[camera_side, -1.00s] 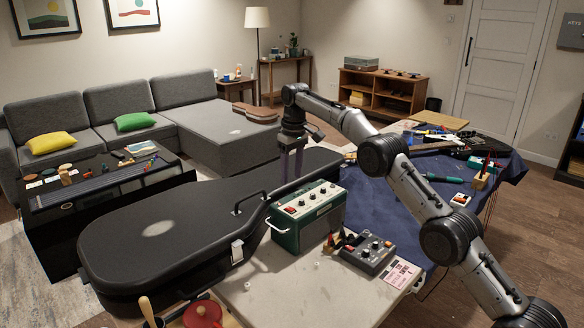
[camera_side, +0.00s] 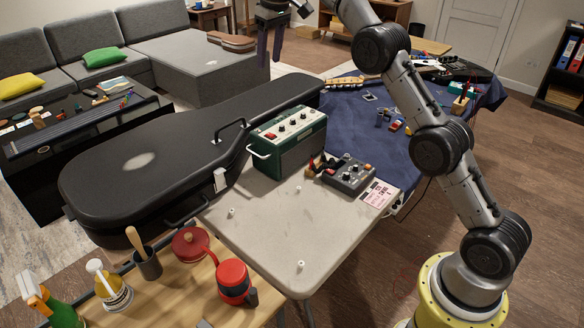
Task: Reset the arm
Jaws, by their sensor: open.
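My gripper (camera_side: 268,62) shows at the top of the side view, pointing down with its two dark fingers apart. It is empty and hangs in the air above and behind the far part of the black guitar case (camera_side: 110,196). Nothing is touching its fingers. My arm arches from the lower right up past the top edge of the picture, so part of the upper links is cut off.
A green amplifier (camera_side: 297,155) and a grey pedal (camera_side: 348,174) stand on the pale table (camera_side: 270,232). A blue cloth (camera_side: 395,160) with small parts lies beyond.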

